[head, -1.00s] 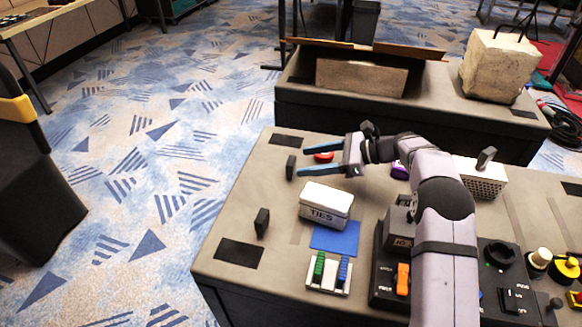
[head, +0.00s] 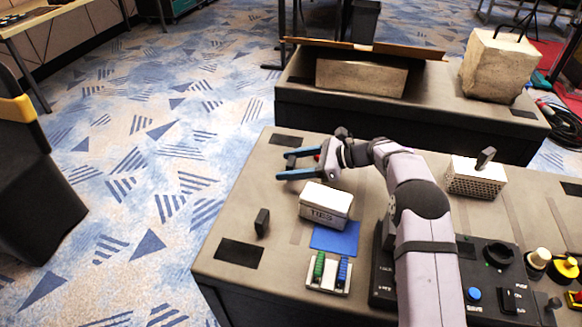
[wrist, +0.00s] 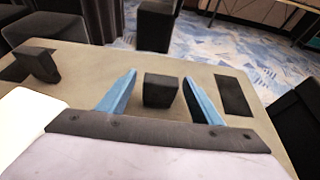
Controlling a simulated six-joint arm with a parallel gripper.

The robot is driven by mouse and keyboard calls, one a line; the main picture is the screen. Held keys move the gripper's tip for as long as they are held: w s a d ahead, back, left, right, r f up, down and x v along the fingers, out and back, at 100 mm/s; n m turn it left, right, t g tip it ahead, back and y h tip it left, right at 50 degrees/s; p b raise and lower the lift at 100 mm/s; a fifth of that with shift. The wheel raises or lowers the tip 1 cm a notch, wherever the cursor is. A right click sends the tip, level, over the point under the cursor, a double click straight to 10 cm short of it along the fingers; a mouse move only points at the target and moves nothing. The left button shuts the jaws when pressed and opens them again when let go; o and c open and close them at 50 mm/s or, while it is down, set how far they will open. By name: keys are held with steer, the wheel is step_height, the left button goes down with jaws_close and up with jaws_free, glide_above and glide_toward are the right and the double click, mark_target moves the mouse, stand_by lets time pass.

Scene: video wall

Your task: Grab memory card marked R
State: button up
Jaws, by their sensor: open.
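No letter R is legible in either view, so I cannot tell which thing is the card marked R. A small rack (head: 313,287) at the near edge of the table holds a green piece (head: 319,266) and a blue piece (head: 342,271) upright. My gripper (head: 284,165) is open over the far left of the table, pointing left. A small dark block (wrist: 160,90) stands between its blue fingertips in the wrist view, with gaps on both sides. In the head view it is mostly hidden behind the fingers.
A white box marked TIES (head: 325,204) stands just nearer than my gripper, with a blue mat (head: 335,238) before it. Another dark block (head: 262,222) stands near the left edge. A black control panel (head: 500,275) and knobs fill the right. The left table edge is close.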

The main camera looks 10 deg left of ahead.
steer(key=c, duration=1.1)
